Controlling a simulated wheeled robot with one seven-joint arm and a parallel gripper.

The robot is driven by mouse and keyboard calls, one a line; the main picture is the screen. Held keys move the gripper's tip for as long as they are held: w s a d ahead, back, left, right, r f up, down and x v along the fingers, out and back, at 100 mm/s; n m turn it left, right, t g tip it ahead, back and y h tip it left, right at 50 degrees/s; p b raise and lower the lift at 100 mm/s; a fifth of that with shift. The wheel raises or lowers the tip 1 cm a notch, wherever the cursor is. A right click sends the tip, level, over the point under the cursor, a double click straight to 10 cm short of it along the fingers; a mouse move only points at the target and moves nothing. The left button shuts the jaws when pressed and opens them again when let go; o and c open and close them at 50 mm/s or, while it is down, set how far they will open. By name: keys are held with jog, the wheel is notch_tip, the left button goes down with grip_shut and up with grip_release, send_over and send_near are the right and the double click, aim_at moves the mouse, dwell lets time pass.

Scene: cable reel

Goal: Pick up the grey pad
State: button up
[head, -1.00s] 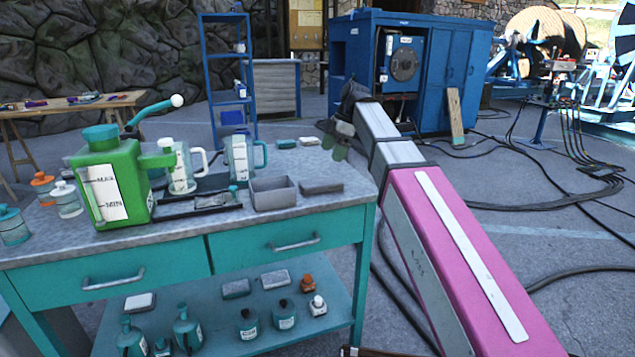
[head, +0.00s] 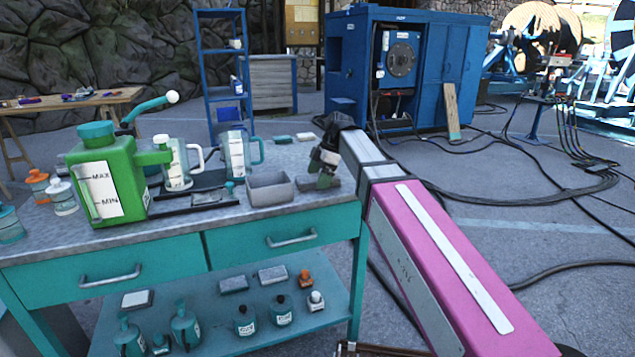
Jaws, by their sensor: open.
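A flat grey pad (head: 334,185) lies near the right end of the grey benchtop, just right of a small grey open box. My gripper (head: 321,178) is open, with its fingers pointing down over the pad. The fingers cover part of the pad. I cannot tell whether they touch it or stand just above it. More pads show on the lower shelf: two grey ones (head: 233,284) (head: 272,274) and a white-topped one (head: 137,299).
The small open box (head: 270,190) stands close left of my gripper. A green jug (head: 105,185), clear pitchers (head: 237,155) and a dark tray (head: 195,203) fill the bench's left and middle.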

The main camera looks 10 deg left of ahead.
jog(key=c, duration=1.2)
jog(key=shift+o, duration=0.2)
